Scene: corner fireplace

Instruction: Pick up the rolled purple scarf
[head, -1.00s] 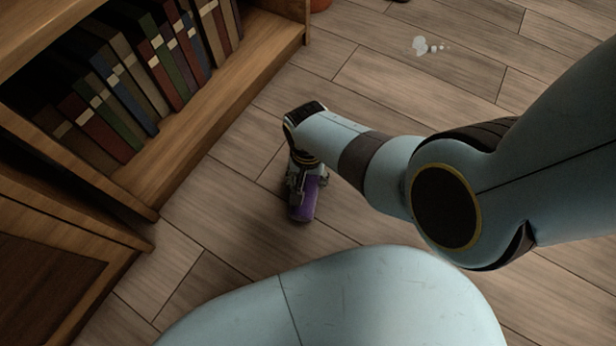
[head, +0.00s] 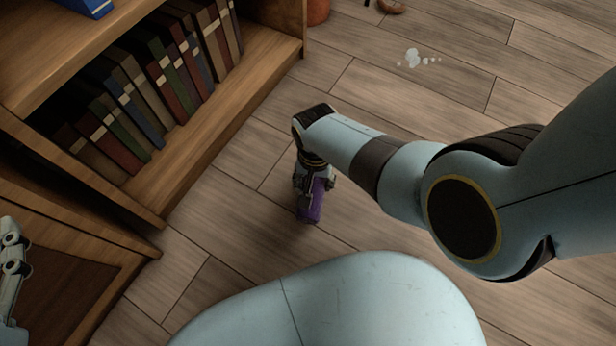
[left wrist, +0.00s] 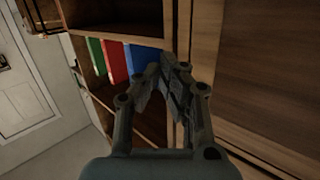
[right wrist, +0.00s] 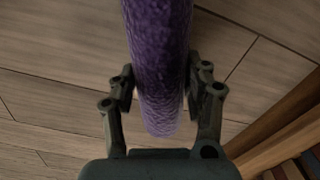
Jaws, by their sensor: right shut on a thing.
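The rolled purple scarf (head: 313,210) is upright in my right gripper (head: 314,184), above or on the floor beside the bookcase; I cannot tell whether its lower end touches the floor. In the right wrist view the scarf (right wrist: 158,60) runs between the two fingers of my right gripper (right wrist: 162,85), which are shut on it from both sides. My left gripper (left wrist: 162,82) has its fingertips together with nothing between them, in front of the bookcase. Part of it shows at the left edge of the head view (head: 12,262).
A wooden bookcase (head: 225,110) with a row of books (head: 130,95) stands at the left, close to the scarf. A cabinet door (head: 60,290) is below it. A terracotta pot (head: 317,10) is at the top. Pale spots (head: 413,58) lie on open plank floor.

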